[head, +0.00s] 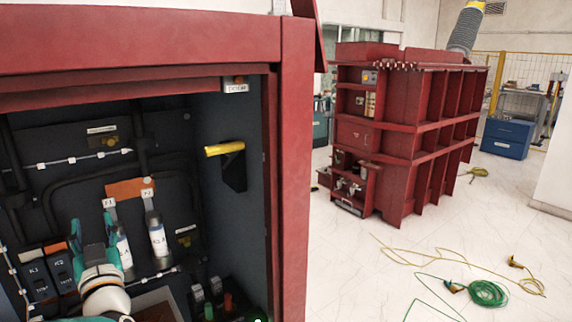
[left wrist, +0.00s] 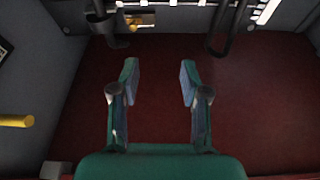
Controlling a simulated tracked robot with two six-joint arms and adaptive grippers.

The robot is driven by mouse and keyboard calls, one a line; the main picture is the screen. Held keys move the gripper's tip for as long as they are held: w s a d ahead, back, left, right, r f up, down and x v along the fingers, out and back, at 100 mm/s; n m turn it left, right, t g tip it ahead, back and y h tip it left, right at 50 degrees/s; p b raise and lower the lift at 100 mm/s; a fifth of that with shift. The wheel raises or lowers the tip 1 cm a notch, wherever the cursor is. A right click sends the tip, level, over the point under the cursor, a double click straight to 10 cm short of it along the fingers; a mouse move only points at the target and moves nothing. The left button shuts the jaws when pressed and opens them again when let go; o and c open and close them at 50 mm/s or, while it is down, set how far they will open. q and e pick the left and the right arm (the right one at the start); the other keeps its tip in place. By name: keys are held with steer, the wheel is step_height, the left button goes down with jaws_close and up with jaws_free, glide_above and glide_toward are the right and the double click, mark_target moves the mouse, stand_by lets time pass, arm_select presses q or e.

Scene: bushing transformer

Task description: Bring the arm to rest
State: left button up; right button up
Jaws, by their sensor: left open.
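My left gripper (head: 92,230) is at the lower left of the head view, inside the open red cabinet (head: 296,160). In the left wrist view its two teal fingers (left wrist: 158,75) stand wide apart with nothing between them. Behind them is a dark red surface of the cabinet (left wrist: 158,110). In the head view, the gripper is in front of the dark back panel, close to two grey-white cylinders (head: 157,236) below an orange plate. I cannot tell whether it touches anything there. My right gripper is in neither view.
A yellow handle (head: 224,149) juts from the cabinet's inner right wall; it also shows in the left wrist view (left wrist: 17,120). Black cables run across the back panel. Outside stand a red transformer (head: 400,135) and a blue box (head: 507,137). Green cable (head: 487,293) lies on the pale floor.

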arm_select(q)
steer(key=w+d+f+m+g+h, duration=0.1)
steer(key=d+f+m+h, duration=0.15)
steer(key=f, duration=0.85)
steer(key=w+d+f+m+g+h, duration=0.1)
steer(key=w+d+f+m+h, duration=0.15)
steer(key=f, duration=0.85)
steer(key=s+d+f+g+h, duration=0.2)
steer(key=s+d+f+h, duration=0.1)
steer(key=f, duration=0.6)
steer(key=s+d+f+g+h, duration=0.2)
steer(key=s+d+f, duration=0.15)
steer(key=f, duration=0.45)
steer(key=s+d+f+g+h, duration=0.2)
steer(key=s+d+f+g, duration=0.1)
steer(key=s, duration=0.5)
steer(key=s+d+f+g+h, duration=0.2)
steer(key=s+d+f+g, duration=0.2)
steer(key=s+d+f, duration=0.2)
steer(key=s+d+f+n+g+h, duration=0.1)
steer(key=s+d+f+g, duration=0.3)
steer(key=s, duration=0.6)
steer(key=shift+s+d+f+h, duration=0.15)
steer(key=shift+s+f+h, duration=0.05)
steer(key=shift+f+h, duration=0.55)
